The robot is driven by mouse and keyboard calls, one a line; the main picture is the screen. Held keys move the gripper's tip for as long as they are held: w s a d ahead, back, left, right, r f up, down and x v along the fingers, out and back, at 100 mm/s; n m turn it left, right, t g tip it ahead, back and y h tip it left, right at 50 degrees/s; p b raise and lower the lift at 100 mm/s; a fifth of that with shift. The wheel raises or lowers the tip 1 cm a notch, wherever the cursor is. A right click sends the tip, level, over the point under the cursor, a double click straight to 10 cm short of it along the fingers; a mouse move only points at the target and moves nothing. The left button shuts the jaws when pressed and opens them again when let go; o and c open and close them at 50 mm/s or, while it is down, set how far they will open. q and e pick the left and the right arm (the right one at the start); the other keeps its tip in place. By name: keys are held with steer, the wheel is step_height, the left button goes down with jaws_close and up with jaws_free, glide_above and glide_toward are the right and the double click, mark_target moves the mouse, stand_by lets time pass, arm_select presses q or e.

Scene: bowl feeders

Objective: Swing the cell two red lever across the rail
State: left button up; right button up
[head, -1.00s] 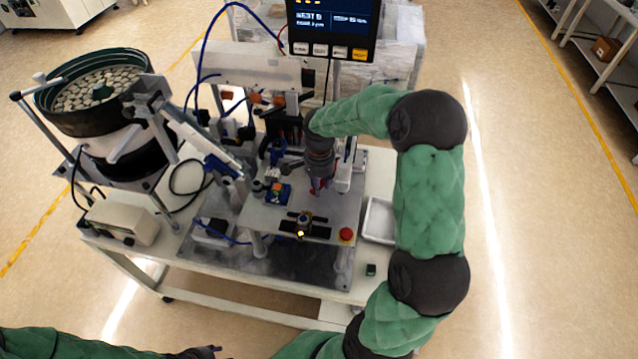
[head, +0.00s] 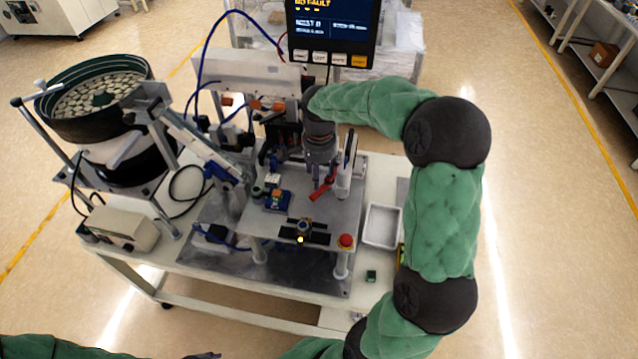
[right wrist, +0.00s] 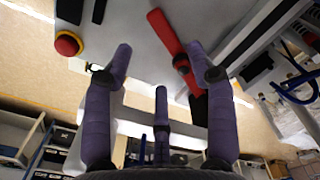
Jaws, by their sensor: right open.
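The red lever (head: 321,189) sits on the raised grey plate of the cell. It lies slanted, beside a white upright post with a black top. In the right wrist view the lever (right wrist: 166,32) runs up and left from a dark pivot. My right gripper (head: 321,173) is over the lever in the head view. Its purple fingers (right wrist: 159,50) are spread wide in the wrist view, with the lever between or just beyond the tips; contact is not clear. A dark tip of my left gripper (head: 204,355) shows at the bottom edge; its jaws cannot be made out.
A red button (head: 346,241) stands at the plate's front right corner. A blue fixture (head: 277,201) is left of the lever. A white tray (head: 382,226) is on the table to the right. A bowl feeder (head: 98,105) stands at left, and a display (head: 333,30) hangs behind.

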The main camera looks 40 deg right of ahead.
steer(key=shift+r, duration=2.15)
steer(key=shift+c, duration=0.3)
steer(key=c, duration=0.5)
steer(key=shift+w+n, duration=0.25)
steer(key=shift+n, duration=0.05)
steer(key=c, duration=0.5)
steer(key=shift+w+f+n, duration=0.1)
steer(key=shift+w+n, duration=0.2)
steer(key=shift+n, duration=0.2)
jaws_close()
steer(key=w+a+f+n+g+b, duration=0.25)
steer(key=w+n, duration=0.75)
steer(key=n, duration=0.6)
steer(key=x, duration=0.3)
steer(key=b+x, duration=0.1)
steer(key=x, duration=0.3)
steer(key=d+x, duration=0.1)
steer(key=x, duration=0.2)
steer(key=shift+s+f+b, duration=0.25)
steer(key=shift+s+b, duration=0.05)
steer(key=shift+s, duration=0.15)
steer(key=shift+s+d+r, duration=0.1)
steer(key=shift+s+d, duration=0.05)
steer(key=shift+s, duration=0.75)
steer(key=shift+s+d+r, duration=0.1)
steer(key=shift+s+d, duration=0.05)
steer(key=shift+s, duration=0.75)
